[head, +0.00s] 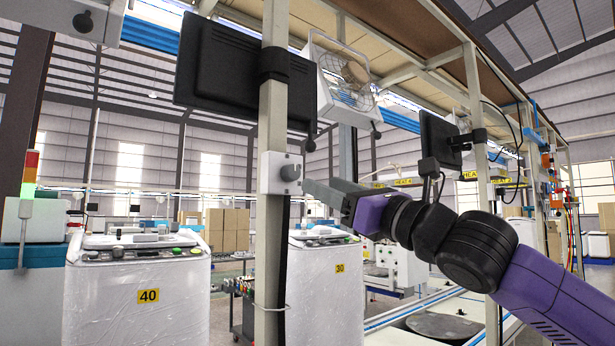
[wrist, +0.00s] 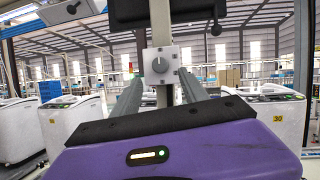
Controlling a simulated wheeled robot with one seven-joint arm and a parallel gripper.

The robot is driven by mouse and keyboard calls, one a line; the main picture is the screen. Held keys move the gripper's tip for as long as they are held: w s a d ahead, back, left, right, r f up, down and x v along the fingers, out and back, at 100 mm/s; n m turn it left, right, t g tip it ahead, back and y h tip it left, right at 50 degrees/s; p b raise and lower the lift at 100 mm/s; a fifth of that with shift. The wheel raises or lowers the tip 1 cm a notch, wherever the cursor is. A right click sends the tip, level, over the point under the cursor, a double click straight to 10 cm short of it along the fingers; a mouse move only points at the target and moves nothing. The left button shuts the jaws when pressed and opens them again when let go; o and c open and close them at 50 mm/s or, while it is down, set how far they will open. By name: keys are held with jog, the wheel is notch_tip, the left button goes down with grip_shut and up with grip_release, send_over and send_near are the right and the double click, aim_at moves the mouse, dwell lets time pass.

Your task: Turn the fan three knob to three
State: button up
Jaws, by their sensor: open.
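A grey round knob (head: 290,173) sits on a white box (head: 270,173) fixed to a beige upright post. In the wrist view the knob (wrist: 160,65) faces me near the middle, with small marks around it too small to read. My gripper (head: 312,188) is just right of the knob and slightly low in the head view, apparently with a small gap. In the wrist view its two fingers (wrist: 160,76) are spread, one on each side of the knob's line, with nothing between them. I cannot tell which fan the knob belongs to.
A caged fan (head: 343,80) hangs above the knob. A black monitor (head: 225,68) is clamped to the post (head: 272,110) above the box. Plastic-wrapped washers labelled 40 (head: 135,295) and 30 (head: 325,290) stand below. A dark cable runs down the post.

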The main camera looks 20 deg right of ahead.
aim_at(295, 173)
jog(key=shift+p+x, duration=1)
jog(key=shift+x, duration=2.9)
jog(key=shift+c, duration=0.4)
jog(key=shift+a, duration=0.1)
grip_shut()
